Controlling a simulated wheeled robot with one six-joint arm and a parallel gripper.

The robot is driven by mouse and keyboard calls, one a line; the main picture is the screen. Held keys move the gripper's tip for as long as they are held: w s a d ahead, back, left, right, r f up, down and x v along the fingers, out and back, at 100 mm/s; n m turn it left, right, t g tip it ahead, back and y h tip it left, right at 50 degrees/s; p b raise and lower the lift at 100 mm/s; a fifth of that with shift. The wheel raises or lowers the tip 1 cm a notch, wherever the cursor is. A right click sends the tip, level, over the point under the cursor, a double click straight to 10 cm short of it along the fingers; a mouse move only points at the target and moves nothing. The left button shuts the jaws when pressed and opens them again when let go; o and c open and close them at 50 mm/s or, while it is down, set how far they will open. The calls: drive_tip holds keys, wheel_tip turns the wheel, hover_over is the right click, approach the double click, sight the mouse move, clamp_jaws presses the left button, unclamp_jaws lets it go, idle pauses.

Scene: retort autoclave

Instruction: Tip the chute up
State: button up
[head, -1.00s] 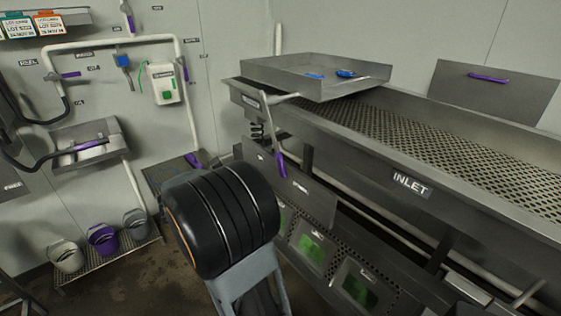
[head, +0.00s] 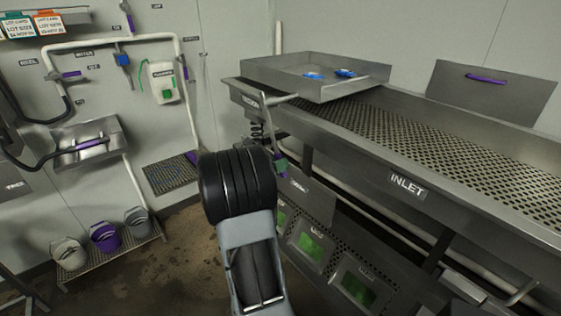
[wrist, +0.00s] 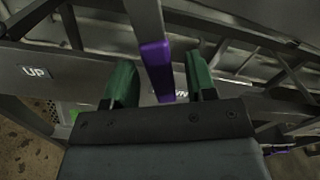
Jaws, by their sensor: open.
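A grey lever with a purple grip (wrist: 157,68) hangs down at the near left end of the long metal trough. In the head view its bar (head: 267,124) shows, and the grip is partly hidden by my gripper. My gripper (wrist: 154,84) is open, with one green finger on each side of the purple grip; I cannot tell whether either touches it. A plate behind carries an "UP" label (wrist: 36,72) and another, half-hidden label. A shallow metal tray (head: 290,85) sits over the trough's end; I cannot tell for sure which part is the chute.
The perforated trough marked "INLET" (head: 408,186) runs to the right. Blue items (head: 345,73) lie in the tray. Green-windowed panels (head: 312,247) sit below the trough. Several buckets (head: 105,238) stand on a low rack at the left. The floor between is clear.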

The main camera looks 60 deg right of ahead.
drive_tip(key=shift+x, duration=0.8)
drive_tip(key=shift+c, duration=0.4)
clamp_jaws()
drive_tip(key=shift+f, duration=0.1)
